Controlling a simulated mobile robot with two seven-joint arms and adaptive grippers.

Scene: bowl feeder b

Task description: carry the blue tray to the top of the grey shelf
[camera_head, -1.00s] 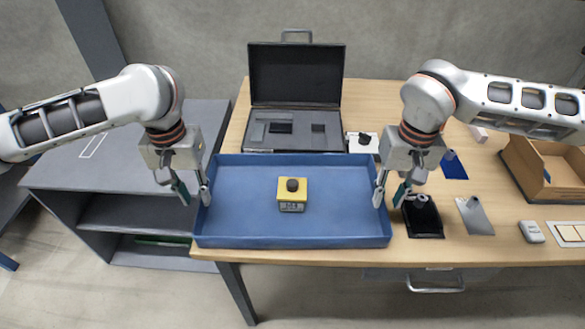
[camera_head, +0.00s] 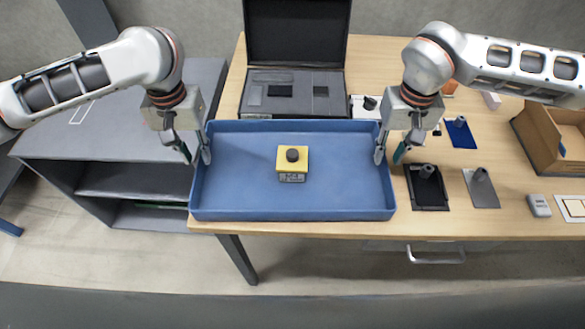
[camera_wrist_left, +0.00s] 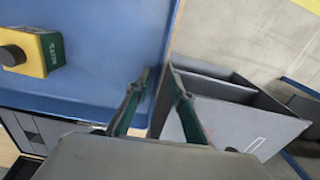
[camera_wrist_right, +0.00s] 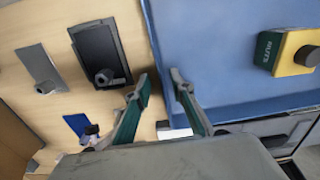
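The blue tray (camera_head: 335,190) lies on the wooden table near its front edge. A yellow box with a black knob (camera_head: 292,165) stands in it. My left gripper (camera_head: 195,155) is at the tray's left wall, its fingers apart on either side of the rim. The left wrist view shows the wall (camera_wrist_left: 163,75) between the fingertips. My right gripper (camera_head: 390,155) is at the right wall, also with its fingers apart around the rim (camera_wrist_right: 152,45). The grey shelf (camera_head: 95,140) stands left of the table, its flat top clear except for a pale outlined mark.
An open black case (camera_head: 298,30) stands directly behind the tray. Right of the tray are a black plate with a post (camera_head: 428,190), a grey one (camera_head: 481,187) and a blue one (camera_head: 460,133). A cardboard box (camera_head: 535,130) is further right.

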